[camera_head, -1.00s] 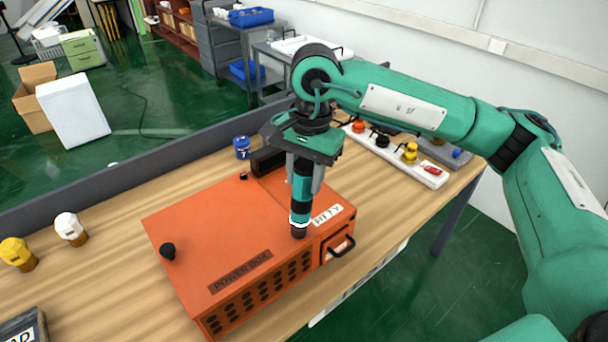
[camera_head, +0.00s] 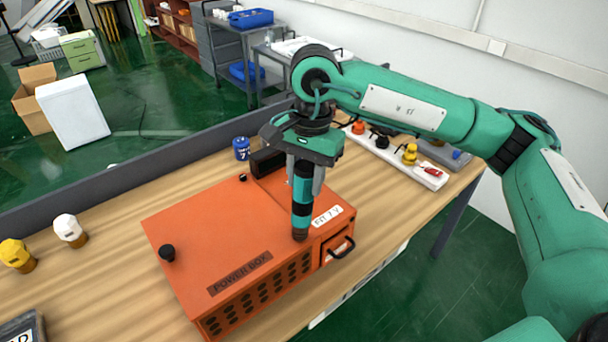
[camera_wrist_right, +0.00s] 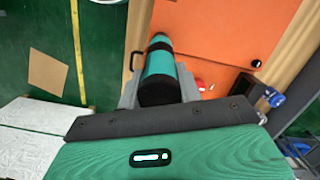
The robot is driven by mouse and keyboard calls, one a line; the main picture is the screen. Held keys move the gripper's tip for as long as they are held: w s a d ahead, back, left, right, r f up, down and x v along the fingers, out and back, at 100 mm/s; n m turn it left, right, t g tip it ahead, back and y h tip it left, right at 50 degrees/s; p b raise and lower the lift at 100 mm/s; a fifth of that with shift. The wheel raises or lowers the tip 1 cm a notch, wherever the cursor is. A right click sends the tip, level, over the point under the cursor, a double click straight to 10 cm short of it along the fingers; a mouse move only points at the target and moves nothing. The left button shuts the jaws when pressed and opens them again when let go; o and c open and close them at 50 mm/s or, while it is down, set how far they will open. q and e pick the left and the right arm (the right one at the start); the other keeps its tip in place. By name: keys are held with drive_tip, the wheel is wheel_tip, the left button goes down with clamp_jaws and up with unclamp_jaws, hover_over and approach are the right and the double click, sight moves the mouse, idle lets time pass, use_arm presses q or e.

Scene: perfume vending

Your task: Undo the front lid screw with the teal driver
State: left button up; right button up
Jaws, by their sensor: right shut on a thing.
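The orange power box (camera_head: 205,235) sits on the wooden table, its lid closed. My right gripper (camera_head: 303,182) is shut on the teal driver (camera_head: 302,205), which stands roughly upright with its dark tip down at the front right part of the lid. The front lid screw is hidden under the tip, and I cannot tell whether they touch. In the right wrist view the driver (camera_wrist_right: 159,68) is between the grey fingers, with the orange box (camera_wrist_right: 225,30) beyond. My left gripper is not in view.
A black knob (camera_head: 167,253) stands up from the lid's left side. White (camera_head: 69,231) and yellow (camera_head: 17,255) capped pieces and a blue one (camera_head: 241,148) stand on the table. A white strip (camera_head: 432,177) with several coloured items lies behind right. Table left of the box is mostly clear.

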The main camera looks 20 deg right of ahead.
drive_tip(key=shift+r+p, duration=1)
drive_tip(key=shift+r, duration=2.5)
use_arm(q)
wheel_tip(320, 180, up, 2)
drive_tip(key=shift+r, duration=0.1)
